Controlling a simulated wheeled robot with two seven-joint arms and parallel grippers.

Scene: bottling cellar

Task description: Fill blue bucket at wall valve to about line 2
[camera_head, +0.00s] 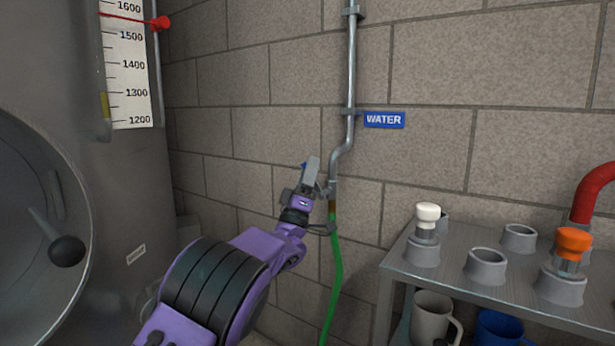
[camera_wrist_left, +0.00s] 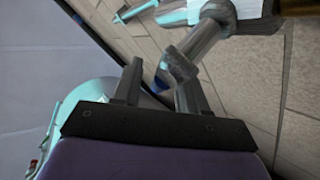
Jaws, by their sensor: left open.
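The wall valve (camera_head: 331,190) sits at the lower end of a grey pipe (camera_head: 350,85), beside a blue WATER sign (camera_head: 384,120). A green hose (camera_head: 336,275) hangs down below it. My left gripper (camera_head: 311,170) is open at the valve, partly hiding it. In the left wrist view, a grey valve part with a blue end (camera_wrist_left: 172,72) shows between the open fingers (camera_wrist_left: 160,92); I cannot tell whether they touch it. A blue vessel (camera_head: 500,328), perhaps the bucket, shows only its top under the metal table; no fill line or water level shows. My right gripper is out of view.
A metal table (camera_head: 480,290) at right carries grey sockets, a white-topped stopper (camera_head: 427,220) and an orange-topped one (camera_head: 573,244). A grey jug (camera_head: 432,318) stands beneath. A large steel tank (camera_head: 110,190) with a scale (camera_head: 128,65) fills the left.

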